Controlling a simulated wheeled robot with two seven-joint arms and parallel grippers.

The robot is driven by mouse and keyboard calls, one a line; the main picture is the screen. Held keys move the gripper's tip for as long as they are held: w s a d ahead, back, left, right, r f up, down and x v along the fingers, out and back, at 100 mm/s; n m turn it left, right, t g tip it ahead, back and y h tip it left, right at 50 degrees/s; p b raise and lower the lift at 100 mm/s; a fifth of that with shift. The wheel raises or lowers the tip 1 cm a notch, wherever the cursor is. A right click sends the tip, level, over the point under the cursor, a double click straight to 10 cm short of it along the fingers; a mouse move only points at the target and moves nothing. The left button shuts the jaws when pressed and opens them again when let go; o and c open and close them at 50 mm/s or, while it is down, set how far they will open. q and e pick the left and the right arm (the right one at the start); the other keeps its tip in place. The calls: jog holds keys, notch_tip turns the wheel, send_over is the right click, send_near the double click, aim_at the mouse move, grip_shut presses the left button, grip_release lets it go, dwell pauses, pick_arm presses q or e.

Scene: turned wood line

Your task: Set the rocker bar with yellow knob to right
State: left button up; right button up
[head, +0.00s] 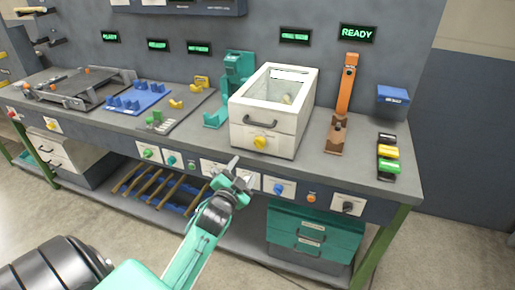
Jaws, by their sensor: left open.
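A yellow knob (261,142) sits low on the front of the white box with a clear lid (293,125). A second small yellow knob (52,125) is on a white plate at the left of the bench front. I cannot tell which of them belongs to the rocker bar, and its position is too small to read. My left gripper (240,174) is open and empty, in front of the bench edge, below the white box. It hides part of the white control plates behind it. My right gripper is not in view.
The bench front carries a row of controls, including a blue knob (279,188) and a black knob (347,208). An orange upright lever (347,83) stands right of the box.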

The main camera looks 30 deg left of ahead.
aim_at(258, 146)
pick_arm(q)
jog(key=p+x, duration=0.1)
jog(key=x, duration=1.1)
jog(key=shift+w+p, duration=0.2)
jog(key=shift+p, duration=0.15)
jog(key=shift+w, duration=0.35)
jog(key=c, duration=1)
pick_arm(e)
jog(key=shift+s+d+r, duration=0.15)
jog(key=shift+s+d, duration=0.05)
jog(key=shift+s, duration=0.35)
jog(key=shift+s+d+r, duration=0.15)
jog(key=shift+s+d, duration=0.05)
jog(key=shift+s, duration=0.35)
